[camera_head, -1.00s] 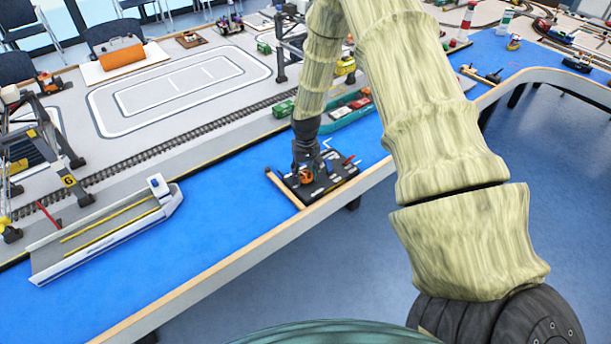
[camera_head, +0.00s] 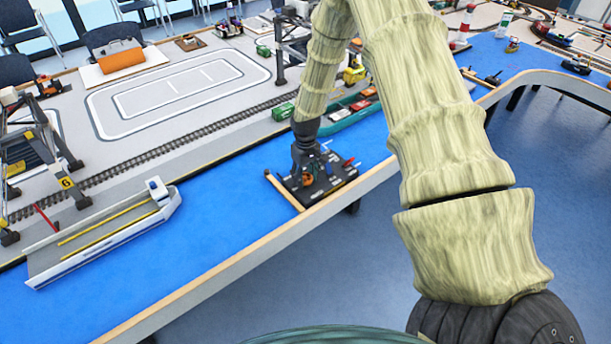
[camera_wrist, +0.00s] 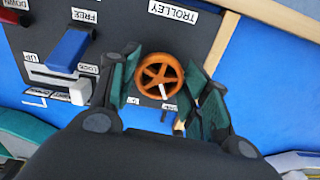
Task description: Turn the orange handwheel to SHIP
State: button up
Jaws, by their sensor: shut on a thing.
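The orange handwheel (camera_wrist: 160,76) sits on the dark control panel (camera_wrist: 132,25), below the TROLLEY label in the wrist view. It has several spokes, and a white mark shows at its lower rim. My gripper (camera_wrist: 162,84) is shut on the wheel, with one green-padded finger on each side. The lettering below the wheel is mostly hidden by the fingers, so I cannot read where the mark points. In the head view the wheel (camera_head: 307,180) is a small orange spot under my gripper (camera_head: 309,174), on the panel (camera_head: 340,181) at the table's edge.
A blue lever (camera_wrist: 68,50) stands left of the wheel, near FREE and LOCK labels. A red lever (camera_head: 348,162) stands at the panel's right. A wooden strip (camera_head: 285,191) borders the panel. A grey-white ship (camera_head: 105,230) lies left; a teal ship (camera_head: 345,122) lies behind.

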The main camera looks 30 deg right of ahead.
aim_at(306, 177)
jog(key=o, duration=1)
notch_tip(306, 177, up, 12)
jog(key=shift+d, duration=0.1)
